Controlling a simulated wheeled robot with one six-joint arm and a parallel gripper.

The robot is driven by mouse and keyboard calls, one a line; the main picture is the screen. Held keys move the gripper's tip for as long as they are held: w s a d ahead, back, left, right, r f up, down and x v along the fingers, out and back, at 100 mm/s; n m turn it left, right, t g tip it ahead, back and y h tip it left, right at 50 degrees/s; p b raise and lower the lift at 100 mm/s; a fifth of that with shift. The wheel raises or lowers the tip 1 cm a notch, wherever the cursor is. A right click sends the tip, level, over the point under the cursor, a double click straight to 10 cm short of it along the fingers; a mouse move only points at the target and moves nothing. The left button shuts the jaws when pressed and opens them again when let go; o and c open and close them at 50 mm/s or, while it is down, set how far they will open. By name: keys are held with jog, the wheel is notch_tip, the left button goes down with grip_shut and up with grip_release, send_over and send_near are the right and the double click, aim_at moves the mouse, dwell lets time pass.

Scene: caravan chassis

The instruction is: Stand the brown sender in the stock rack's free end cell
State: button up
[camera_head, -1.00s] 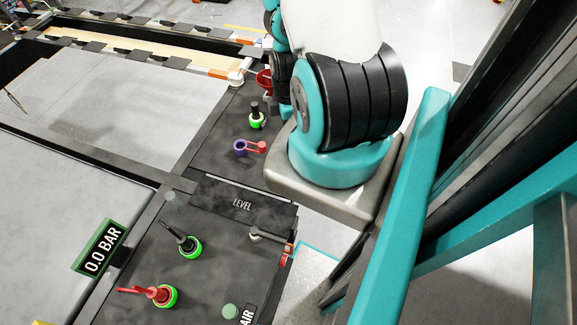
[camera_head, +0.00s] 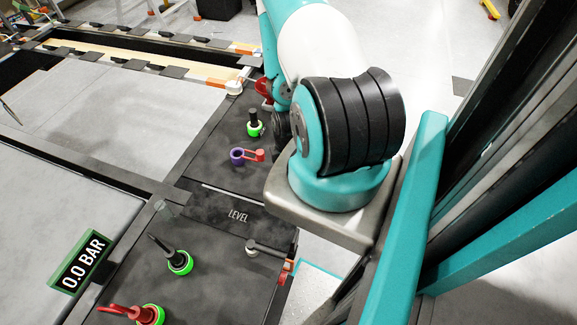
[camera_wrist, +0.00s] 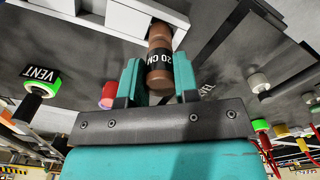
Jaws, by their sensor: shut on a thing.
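A white-and-grey rack-like structure (camera_wrist: 118,16), perhaps the stock rack, is at the top of the wrist view. The sender's far end overlaps a dark opening there; whether it is inside or only in front, I cannot tell. The head view shows neither my gripper nor the sender.
A dark panel marked LEVEL (camera_head: 238,215) carries a purple-and-red fitting (camera_head: 246,156) and several green-ringed fittings, one with a black lever (camera_head: 177,258). A 0.0 BAR display (camera_head: 81,262) is at lower left. A green VENT fitting (camera_wrist: 42,82) is left of my gripper.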

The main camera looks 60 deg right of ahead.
jog(key=shift+f, duration=0.5)
jog(key=shift+f, duration=0.1)
jog(key=o, duration=0.9)
jog(key=shift+o, duration=0.2)
